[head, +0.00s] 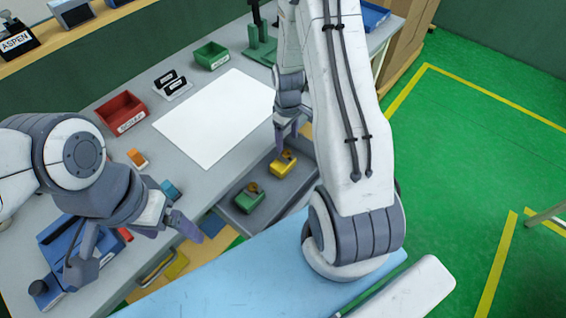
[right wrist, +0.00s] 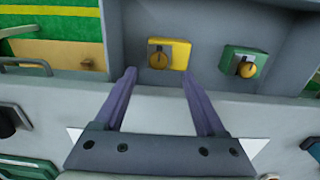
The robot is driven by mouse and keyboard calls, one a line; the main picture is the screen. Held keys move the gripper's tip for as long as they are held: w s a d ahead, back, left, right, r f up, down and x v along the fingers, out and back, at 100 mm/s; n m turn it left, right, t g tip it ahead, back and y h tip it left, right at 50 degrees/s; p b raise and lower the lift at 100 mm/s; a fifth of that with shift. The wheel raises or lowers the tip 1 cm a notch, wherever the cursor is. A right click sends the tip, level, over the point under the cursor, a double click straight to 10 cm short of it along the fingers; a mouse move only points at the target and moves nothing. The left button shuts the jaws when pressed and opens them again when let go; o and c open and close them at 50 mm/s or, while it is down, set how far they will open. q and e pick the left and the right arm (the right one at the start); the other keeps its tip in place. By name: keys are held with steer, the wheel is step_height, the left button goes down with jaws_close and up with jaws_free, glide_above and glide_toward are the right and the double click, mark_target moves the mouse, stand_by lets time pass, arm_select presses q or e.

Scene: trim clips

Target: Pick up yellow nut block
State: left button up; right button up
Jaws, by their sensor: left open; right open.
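The yellow nut block (head: 281,168), with a brass-coloured nut on it, sits in an open grey drawer (head: 224,212) under the worktop. A green nut block (head: 249,202) sits in the same drawer. My right gripper (head: 287,141) is close to the yellow block, partly hidden by my arm. In the right wrist view my right gripper (right wrist: 158,76) is open and empty, with the yellow block (right wrist: 180,54) just beyond its fingertips; the green block (right wrist: 233,60) is to the right. My left gripper (head: 137,256) is open, over the worktop's near left edge.
A white sheet (head: 215,117) lies on the worktop (head: 105,180). A red bin (head: 122,112) and a green bin (head: 210,55) stand behind it. Drawer walls enclose the blocks. An orange block (head: 137,158) and a blue item lie at left.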

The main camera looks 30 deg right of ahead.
mark_target(287, 152)
step_height(287, 152, down, 5)
steer(key=shift+w+p, duration=0.1)
steer(key=shift+p, duration=0.75)
steer(key=shift+f, duration=0.65)
jaws_close()
steer(key=shift+w, duration=0.1)
